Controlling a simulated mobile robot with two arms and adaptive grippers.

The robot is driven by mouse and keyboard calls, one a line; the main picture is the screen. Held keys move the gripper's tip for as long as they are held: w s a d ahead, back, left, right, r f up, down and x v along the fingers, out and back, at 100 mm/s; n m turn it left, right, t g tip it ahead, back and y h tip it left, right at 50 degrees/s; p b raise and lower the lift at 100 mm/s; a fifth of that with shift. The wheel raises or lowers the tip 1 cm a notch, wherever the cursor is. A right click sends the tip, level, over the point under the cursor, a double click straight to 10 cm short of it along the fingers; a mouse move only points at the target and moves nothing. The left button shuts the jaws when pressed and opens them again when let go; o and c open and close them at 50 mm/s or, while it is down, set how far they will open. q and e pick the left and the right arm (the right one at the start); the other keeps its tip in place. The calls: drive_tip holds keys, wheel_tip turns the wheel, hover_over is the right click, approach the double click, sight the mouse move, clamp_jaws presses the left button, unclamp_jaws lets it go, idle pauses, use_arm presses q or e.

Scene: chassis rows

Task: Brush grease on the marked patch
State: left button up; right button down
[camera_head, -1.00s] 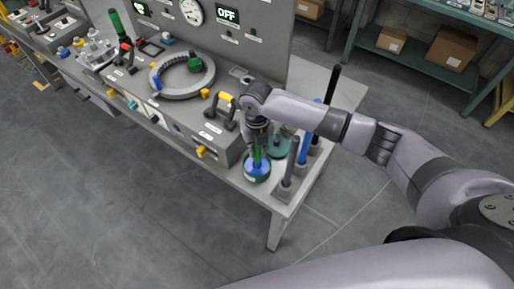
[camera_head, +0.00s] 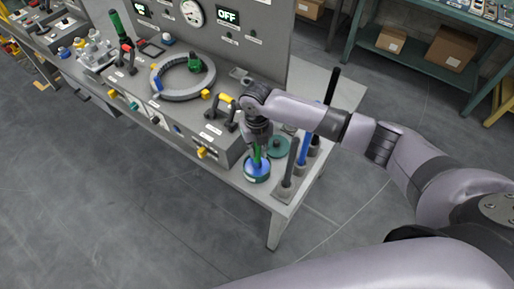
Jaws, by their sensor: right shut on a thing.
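My right gripper (camera_head: 257,146) points down and is shut on a green handle (camera_head: 256,155), which looks like the grease brush. The handle stands upright in a round pot (camera_head: 256,174) with a blue top and a pale label, at the bench's front edge. The brush's lower end is hidden inside the pot. A grey ring (camera_head: 183,88) with a blue block and a green knob lies on the panel to the left. I cannot make out the marked patch. My left gripper is not in view.
A teal disc (camera_head: 278,147) lies just behind the pot. Upright rods in holders, one grey (camera_head: 290,163) and one blue (camera_head: 304,148), stand close to the right. A black handle with a yellow part (camera_head: 225,98) is left of my gripper. The floor in front is clear.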

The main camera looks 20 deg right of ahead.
drive_tip(key=shift+r+p, duration=2.4)
drive_tip(key=shift+r, duration=0.8)
drive_tip(key=shift+f, duration=0.1)
